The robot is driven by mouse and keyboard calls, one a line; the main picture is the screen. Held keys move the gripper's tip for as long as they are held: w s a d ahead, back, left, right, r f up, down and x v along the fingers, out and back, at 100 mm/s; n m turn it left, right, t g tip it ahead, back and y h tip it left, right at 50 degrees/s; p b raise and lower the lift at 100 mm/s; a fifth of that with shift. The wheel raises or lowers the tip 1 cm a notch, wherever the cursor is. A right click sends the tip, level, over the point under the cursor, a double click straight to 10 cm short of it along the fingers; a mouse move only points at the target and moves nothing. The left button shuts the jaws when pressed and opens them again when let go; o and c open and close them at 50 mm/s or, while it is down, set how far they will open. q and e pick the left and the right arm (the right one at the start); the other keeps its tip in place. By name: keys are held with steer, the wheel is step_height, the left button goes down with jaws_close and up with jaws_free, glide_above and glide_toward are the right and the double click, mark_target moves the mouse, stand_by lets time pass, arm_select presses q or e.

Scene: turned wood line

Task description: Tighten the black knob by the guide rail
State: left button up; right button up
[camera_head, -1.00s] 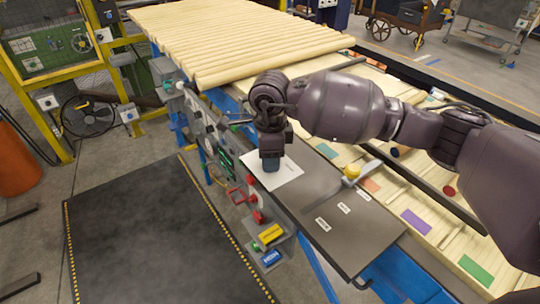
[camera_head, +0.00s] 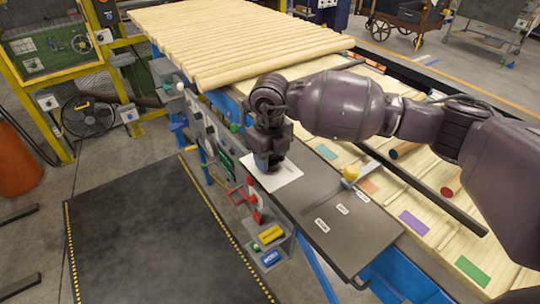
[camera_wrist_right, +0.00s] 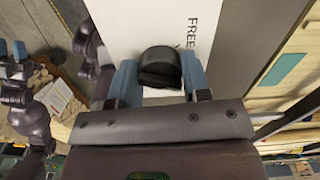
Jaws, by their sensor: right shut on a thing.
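The black knob (camera_wrist_right: 160,68) shows in the right wrist view between the two blue fingers of my right gripper (camera_wrist_right: 160,82), which is shut on it. The knob stands at a white card printed "FREE" (camera_wrist_right: 192,32). In the head view my right gripper (camera_head: 268,163) points down over the white card (camera_head: 288,180), and hides the knob there. The guide rail looks to be the long dark bar (camera_head: 440,200) lying across the pale slats to the right. Part of my left arm and gripper (camera_wrist_right: 12,50) seems to show at the left edge of the right wrist view; its finger state is unclear.
A grey panel (camera_head: 350,235) with small white labels lies right of the card. A yellow knob (camera_head: 350,172) sits by its far edge. Red, yellow and blue items (camera_head: 270,236) sit on a holder at the table's side. The dark floor mat (camera_head: 150,240) is clear.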

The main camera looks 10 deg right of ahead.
steer(key=m, duration=0.4)
steer(key=shift+m+p, duration=0.4)
stand_by(0.4)
steer(key=o, duration=0.9)
step_height(320, 180, up, 11)
steer(key=shift+f+b, duration=0.1)
steer(key=shift+b, duration=0.2)
